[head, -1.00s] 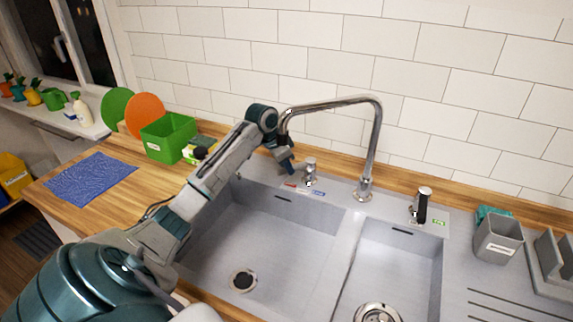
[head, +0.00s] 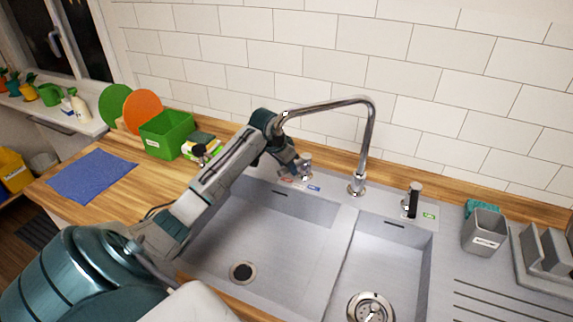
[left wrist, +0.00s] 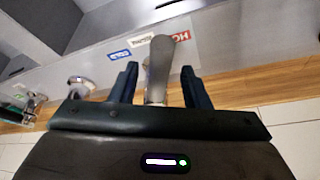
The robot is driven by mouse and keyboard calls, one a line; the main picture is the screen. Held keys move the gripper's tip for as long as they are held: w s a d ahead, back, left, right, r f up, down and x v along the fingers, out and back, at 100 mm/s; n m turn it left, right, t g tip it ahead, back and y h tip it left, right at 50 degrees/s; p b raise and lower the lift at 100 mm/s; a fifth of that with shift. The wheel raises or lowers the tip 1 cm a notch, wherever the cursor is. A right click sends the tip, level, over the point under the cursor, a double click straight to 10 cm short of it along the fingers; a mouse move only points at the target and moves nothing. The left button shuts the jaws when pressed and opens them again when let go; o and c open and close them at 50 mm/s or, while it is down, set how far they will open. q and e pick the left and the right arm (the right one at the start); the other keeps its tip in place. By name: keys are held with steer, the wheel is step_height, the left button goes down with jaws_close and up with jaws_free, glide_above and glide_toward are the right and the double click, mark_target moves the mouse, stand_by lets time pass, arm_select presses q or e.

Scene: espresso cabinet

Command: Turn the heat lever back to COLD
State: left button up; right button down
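The metal heat lever (head: 306,159) stands on the sink's back ledge, left of the tall faucet (head: 364,150). A red label (head: 285,178) and a blue label (head: 313,188) lie in front of it. In the left wrist view the lever (left wrist: 160,62) stands between my fingers, its tip beside the red HOT label (left wrist: 182,37) and away from the blue COLD label (left wrist: 118,55). My left gripper (head: 296,167), also in the left wrist view (left wrist: 160,85), is open around the lever. My right gripper is out of view.
A black-handled fitting (head: 412,200) stands right of the faucet. The double-bowl sink (head: 270,235) is empty below my arm. A green box (head: 166,134) and a blue cloth (head: 92,175) are on the left counter. A grey cup (head: 484,232) stands at right.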

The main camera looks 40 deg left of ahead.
arm_select(q)
steer(key=shift+r, duration=0.1)
steer(key=shift+s+r, duration=0.15)
steer(key=shift+r, duration=0.15)
steer(key=b+v, duration=0.2)
steer(key=v, duration=0.8)
steer(key=shift+b, duration=0.4)
steer(key=shift+c, duration=0.4)
